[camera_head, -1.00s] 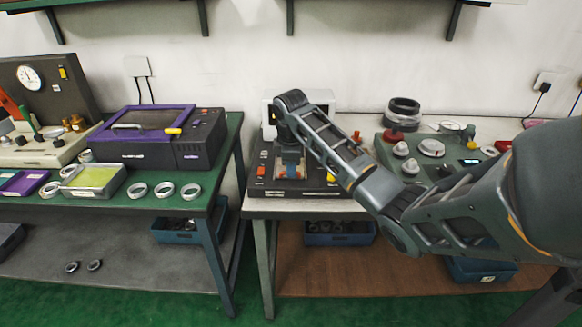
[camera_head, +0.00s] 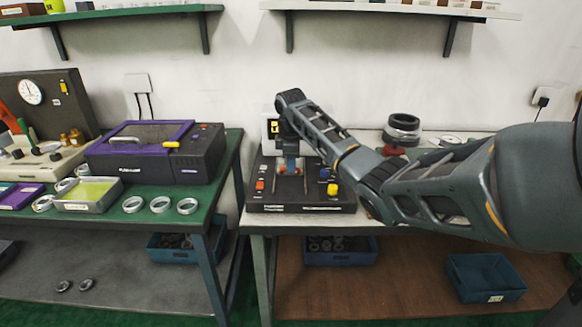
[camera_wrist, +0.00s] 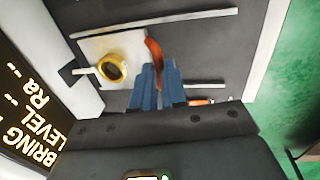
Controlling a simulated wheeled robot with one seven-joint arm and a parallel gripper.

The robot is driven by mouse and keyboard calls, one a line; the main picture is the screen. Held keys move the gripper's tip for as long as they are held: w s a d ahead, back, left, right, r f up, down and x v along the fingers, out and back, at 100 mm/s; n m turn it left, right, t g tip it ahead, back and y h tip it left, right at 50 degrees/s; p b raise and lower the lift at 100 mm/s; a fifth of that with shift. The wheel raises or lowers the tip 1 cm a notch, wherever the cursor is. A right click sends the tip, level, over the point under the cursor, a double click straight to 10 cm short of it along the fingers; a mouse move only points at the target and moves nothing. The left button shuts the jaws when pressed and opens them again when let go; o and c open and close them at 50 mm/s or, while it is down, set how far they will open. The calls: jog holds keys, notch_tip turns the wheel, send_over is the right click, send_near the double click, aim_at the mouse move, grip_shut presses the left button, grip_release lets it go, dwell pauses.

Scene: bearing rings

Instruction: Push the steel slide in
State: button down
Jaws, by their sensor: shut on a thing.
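The steel slide (camera_wrist: 98,47) shows in the wrist view as a pale plate between two light rails, with a brass-coloured ring (camera_wrist: 112,68) on it. A curved orange-red handle (camera_wrist: 153,50) stands at the plate's edge. My gripper (camera_wrist: 158,72) has blue fingers close together on this handle; the fingers hide part of it. In the head view my gripper (camera_head: 291,164) points down at the back of the dark machine base (camera_head: 300,208), between its rails, in front of the display. The slide itself is mostly hidden there by my gripper and arm.
A yellow-topped knob (camera_head: 333,189) and an orange button (camera_head: 260,185) flank the rails. A lit display (camera_wrist: 40,110) reads "BRING", "LEVEL" and "Ra --". Dark stacked rings (camera_head: 403,126) stand right of my arm. A purple-lidded machine (camera_head: 155,150) is on the green table at left.

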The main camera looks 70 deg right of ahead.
jog(key=shift+d, duration=0.2)
jog(key=c, duration=1.2)
grip_release()
jog(key=shift+o, duration=0.2)
jog(key=shift+w+r, duration=0.1)
notch_tip(320, 180, up, 8)
jog(key=a, duration=0.1)
jog(key=shift+s+a+f+b, duration=0.15)
jog(key=shift+s+f+b, duration=0.1)
jog(key=shift+s+b, duration=0.05)
